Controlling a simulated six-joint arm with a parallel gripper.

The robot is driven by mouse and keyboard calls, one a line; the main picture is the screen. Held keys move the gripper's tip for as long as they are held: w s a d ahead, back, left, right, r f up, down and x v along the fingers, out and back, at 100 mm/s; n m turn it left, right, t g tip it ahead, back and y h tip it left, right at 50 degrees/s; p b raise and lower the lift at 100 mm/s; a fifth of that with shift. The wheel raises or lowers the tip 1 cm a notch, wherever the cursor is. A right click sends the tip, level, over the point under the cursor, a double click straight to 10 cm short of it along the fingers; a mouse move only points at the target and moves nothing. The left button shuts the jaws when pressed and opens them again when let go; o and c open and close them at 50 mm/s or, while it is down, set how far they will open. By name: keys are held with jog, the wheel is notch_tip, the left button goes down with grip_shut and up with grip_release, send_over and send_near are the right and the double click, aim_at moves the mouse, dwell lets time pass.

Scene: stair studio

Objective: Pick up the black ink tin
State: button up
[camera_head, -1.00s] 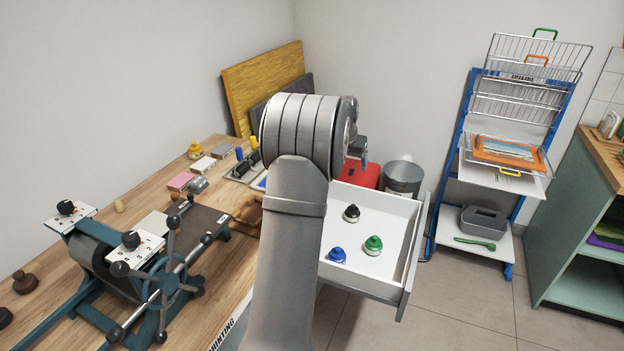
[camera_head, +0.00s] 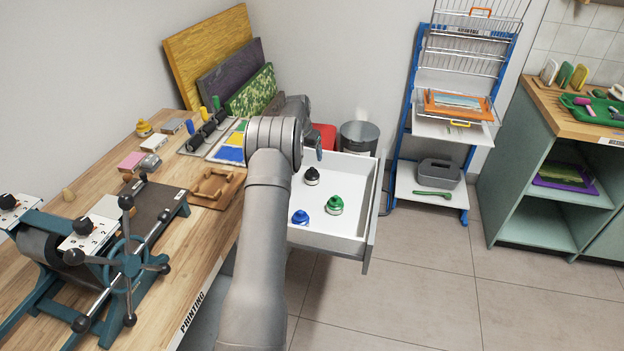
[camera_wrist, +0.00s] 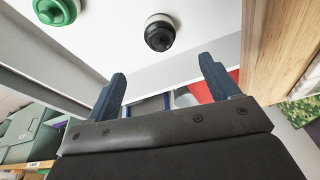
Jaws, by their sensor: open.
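The black ink tin (camera_head: 312,176) stands in the open white drawer (camera_head: 350,222), near its back. It has a black knobbed lid over a pale body. In the wrist view the black tin (camera_wrist: 159,33) shows near the top centre, beyond my fingertips and apart from them. My gripper (camera_wrist: 162,82) is open, with two blue fingers spread and nothing between them. In the head view my arm hides most of the gripper. A green tin (camera_head: 334,205) and a blue tin (camera_head: 300,217) stand in the same drawer; the green tin (camera_wrist: 57,10) also shows at the wrist view's upper left.
The wooden bench (camera_head: 180,240) with a teal press (camera_head: 125,258) lies left of the drawer. A grey bin (camera_head: 358,138) and a red object (camera_head: 322,136) are behind it. A blue rack (camera_head: 402,130) stands to the right. The floor in front is clear.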

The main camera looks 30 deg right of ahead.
aim_at(311, 173)
jog(key=x, duration=1.4)
jog(key=shift+d+r, duration=0.1)
jog(key=shift+d, duration=0.1)
jog(key=shift+w+r, duration=0.1)
jog(key=c, duration=1.3)
